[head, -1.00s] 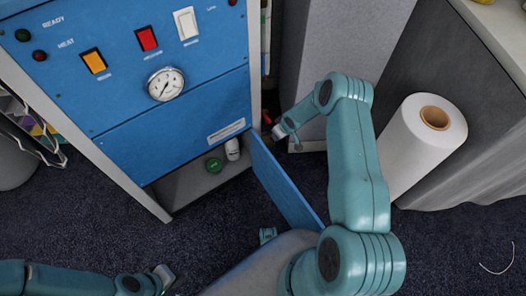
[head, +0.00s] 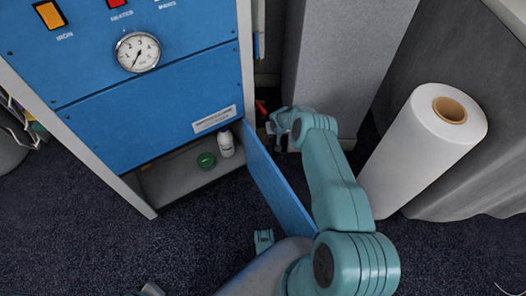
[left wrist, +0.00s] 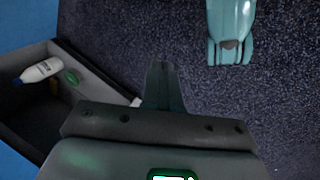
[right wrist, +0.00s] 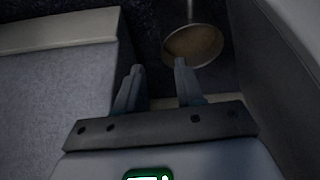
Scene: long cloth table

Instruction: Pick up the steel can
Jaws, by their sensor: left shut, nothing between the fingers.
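I cannot make out a plain steel can for certain. My right gripper (right wrist: 160,70) is open and empty, behind the blue door. My left gripper (left wrist: 163,72) is shut and empty, outside the compartment.
The blue door (head: 275,185) stands open between the compartment and my right arm. A white paper roll (head: 420,150) stands at the right beside a grey cloth-covered table (head: 470,165). A grey panel (head: 335,65) stands behind my right gripper. Dark carpet lies in front.

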